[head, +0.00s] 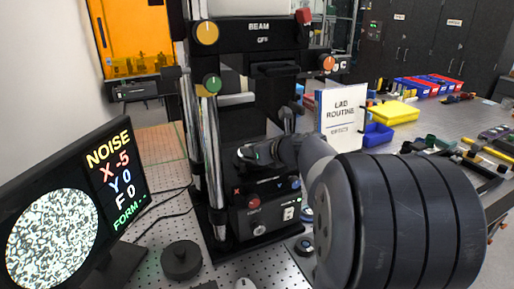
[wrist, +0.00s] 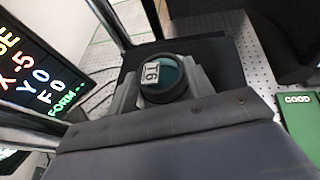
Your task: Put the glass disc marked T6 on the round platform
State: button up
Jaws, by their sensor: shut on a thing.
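In the wrist view, the glass disc (wrist: 172,84) is teal with a dark rim and a white label that reads T6, turned sideways. My gripper (wrist: 164,88) is shut on it, with one grey finger at each side. In the head view, my gripper (head: 262,153) reaches in between the posts of the black instrument, above its control box. The disc is too small and dark to make out clearly there. The round platform cannot be told apart in either view; a black surface (wrist: 210,52) lies around and beyond the disc in the wrist view.
The instrument's metal posts (head: 212,160) stand close left of my gripper. A monitor (head: 70,205) at the left reads NOISE, X -5, Y 0, F 0. A black round weight (head: 181,260) sits on the perforated table. A green GOOD pad (wrist: 300,125) shows at right in the wrist view.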

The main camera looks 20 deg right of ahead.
jog(key=o, duration=1)
jog(key=shift+f, duration=0.1)
jog(key=shift+s+r, duration=0.1)
jog(key=shift+r, duration=0.2)
jog(key=v, duration=1.1)
jog(key=shift+s+d+r, duration=0.1)
jog(key=shift+s, duration=0.25)
jog(key=shift+w, duration=0.1)
jog(key=x, duration=1.2)
jog(key=shift+f, duration=0.2)
jog(key=shift+r+p, duration=0.4)
jog(key=shift+r, duration=0.6)
